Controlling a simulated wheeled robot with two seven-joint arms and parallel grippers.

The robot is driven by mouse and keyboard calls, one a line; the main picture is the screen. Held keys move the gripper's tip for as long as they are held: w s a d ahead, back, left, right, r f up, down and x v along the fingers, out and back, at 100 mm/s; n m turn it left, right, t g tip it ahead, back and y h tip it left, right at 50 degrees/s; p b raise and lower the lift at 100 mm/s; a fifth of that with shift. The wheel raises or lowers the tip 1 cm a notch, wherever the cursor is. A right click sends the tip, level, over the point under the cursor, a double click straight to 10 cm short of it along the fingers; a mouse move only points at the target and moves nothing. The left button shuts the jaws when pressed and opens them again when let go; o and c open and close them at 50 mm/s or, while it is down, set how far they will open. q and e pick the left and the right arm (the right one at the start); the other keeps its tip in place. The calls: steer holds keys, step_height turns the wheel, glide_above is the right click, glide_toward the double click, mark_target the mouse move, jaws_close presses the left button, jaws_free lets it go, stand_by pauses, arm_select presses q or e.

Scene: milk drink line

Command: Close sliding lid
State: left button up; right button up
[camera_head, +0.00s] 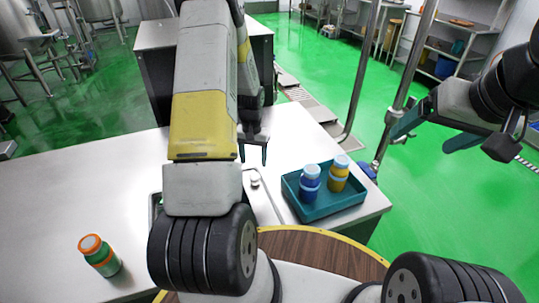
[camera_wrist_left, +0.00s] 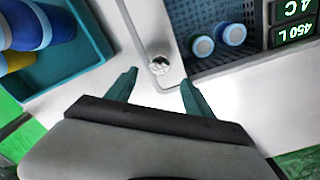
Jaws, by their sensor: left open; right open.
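The sliding lid (camera_wrist_left: 143,22) is a pale panel with a small round metal knob (camera_wrist_left: 159,65) near its corner. In the head view the knob (camera_head: 254,183) shows just right of my left arm, which hides much of the lid and opening. My right gripper (camera_head: 419,143) is open and empty, right of the counter.
A teal tray (camera_head: 325,208) with blue and yellow bottles (camera_head: 338,175) stands right of the lid. A green bottle with an orange cap (camera_head: 98,255) stands at the counter's front left. A display (camera_wrist_left: 293,25) is beside the opening. The left counter (camera_head: 70,190) is mostly clear.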

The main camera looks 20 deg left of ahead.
mark_target(254, 176)
arm_select(q)
step_height(254, 176, down, 7)
stand_by(0.3)
jaws_close()
stand_by(0.3)
